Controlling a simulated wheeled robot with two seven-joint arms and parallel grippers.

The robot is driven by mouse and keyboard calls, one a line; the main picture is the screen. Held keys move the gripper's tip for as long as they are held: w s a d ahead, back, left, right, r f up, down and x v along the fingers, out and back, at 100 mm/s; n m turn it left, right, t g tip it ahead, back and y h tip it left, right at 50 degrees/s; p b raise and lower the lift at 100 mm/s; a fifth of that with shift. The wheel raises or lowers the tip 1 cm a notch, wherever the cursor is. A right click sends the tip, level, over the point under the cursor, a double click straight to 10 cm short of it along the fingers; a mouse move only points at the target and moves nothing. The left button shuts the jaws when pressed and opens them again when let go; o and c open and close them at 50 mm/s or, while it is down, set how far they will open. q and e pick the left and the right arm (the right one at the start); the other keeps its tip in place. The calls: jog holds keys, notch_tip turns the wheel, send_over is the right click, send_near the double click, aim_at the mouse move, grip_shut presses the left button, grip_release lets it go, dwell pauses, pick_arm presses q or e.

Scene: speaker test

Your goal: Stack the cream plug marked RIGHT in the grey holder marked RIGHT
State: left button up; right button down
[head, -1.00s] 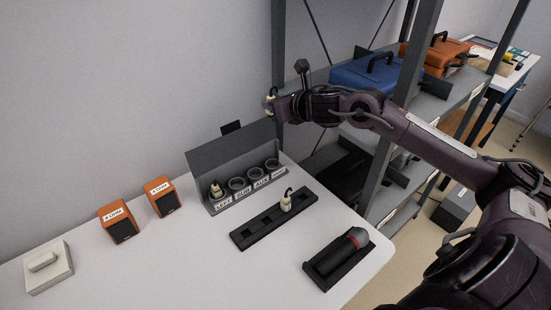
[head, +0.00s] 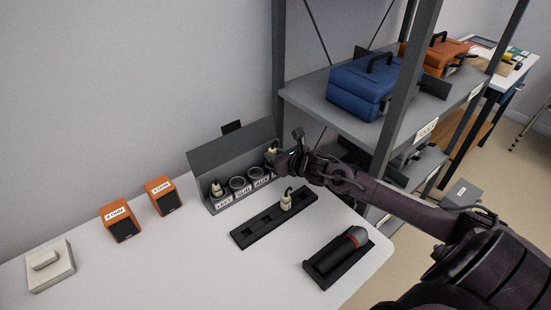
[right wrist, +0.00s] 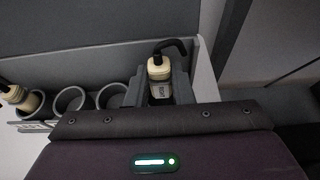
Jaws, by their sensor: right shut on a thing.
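My right gripper (head: 274,160) is shut on a cream plug (head: 271,151) with a black cable loop. It is at the right end of the grey holder box (head: 222,156). The rightmost holder and its label are hidden behind the gripper in the head view. In the right wrist view the cream plug (right wrist: 158,69) stands upright between the fingers of the gripper (right wrist: 159,86), with a small tag below it too small to read. I cannot tell whether the plug is inside the holder or just above it. My left gripper is not in view.
Another cream plug (head: 217,188) stands in the LEFT holder; the SUB (head: 237,184) and AUX (head: 256,174) holders are empty. A third plug (head: 286,201) stands in a black tray (head: 260,227). A microphone-like object (head: 345,249) lies in front. A shelf post (head: 278,80) rises close behind the gripper.

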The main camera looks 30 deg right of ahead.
jog(key=shift+f, duration=0.9)
jog(key=shift+f+b, duration=0.3)
jog(key=c, duration=1.3)
grip_release()
jog(key=shift+o, duration=0.2)
